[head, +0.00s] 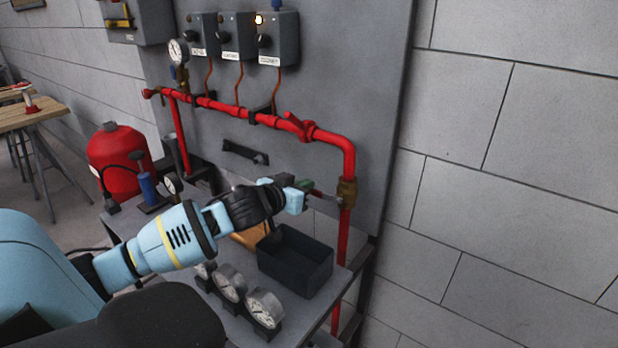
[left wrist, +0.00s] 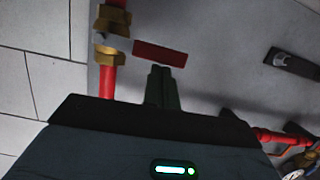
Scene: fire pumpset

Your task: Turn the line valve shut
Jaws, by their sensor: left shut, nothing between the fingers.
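A brass valve (head: 346,192) sits on the vertical red pipe at the panel's right side; it also shows in the left wrist view (left wrist: 110,52). Its red lever (left wrist: 160,53) sticks out sideways, roughly across the pipe and slightly tilted; in the head view the lever (head: 324,195) is partly hidden. My left gripper (head: 309,186) is at the lever's outer part. In the left wrist view its fingers (left wrist: 161,72) are shut and empty, with the tips right at the lever's edge. I cannot tell whether they touch it. My right gripper is not in view.
A black open bin (head: 315,272) and several gauges (head: 230,283) stand on the bench below my left arm. A red horizontal pipe (head: 225,107) runs above it, with control boxes (head: 279,40) higher up. A red tank (head: 118,163) stands at the left.

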